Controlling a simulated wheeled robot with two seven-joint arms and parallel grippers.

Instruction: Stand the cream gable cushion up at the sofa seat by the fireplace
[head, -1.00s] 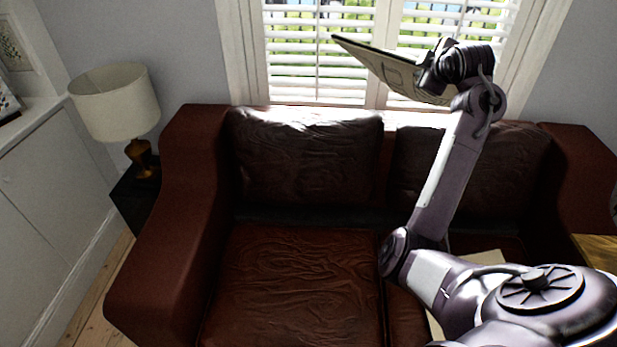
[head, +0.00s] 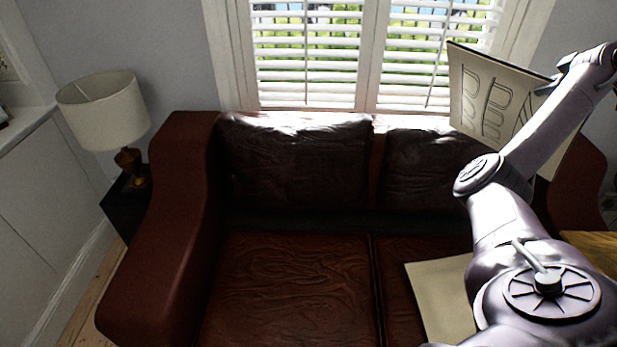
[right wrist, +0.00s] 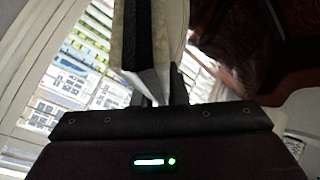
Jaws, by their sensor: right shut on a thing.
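The cream cushion (head: 488,98), thin with dark line drawings and a dark edge, is raised above the right part of the sofa back, in front of the window. My right gripper (head: 552,84) is shut on it at its right side; my arm hides part of its face. In the right wrist view the cushion (right wrist: 143,40) shows edge-on between the fingers. The brown leather sofa (head: 290,285) has seat cushions and back cushions below it. A second flat cream piece (head: 440,292) lies on the right seat, partly behind my arm. No fireplace shows. My left gripper is out of view.
A lamp (head: 105,112) stands on a dark side table (head: 126,205) beside the sofa's left arm. The shuttered window (head: 305,60) is behind the sofa. A wooden surface (head: 592,248) is at the right edge. The left seat is clear.

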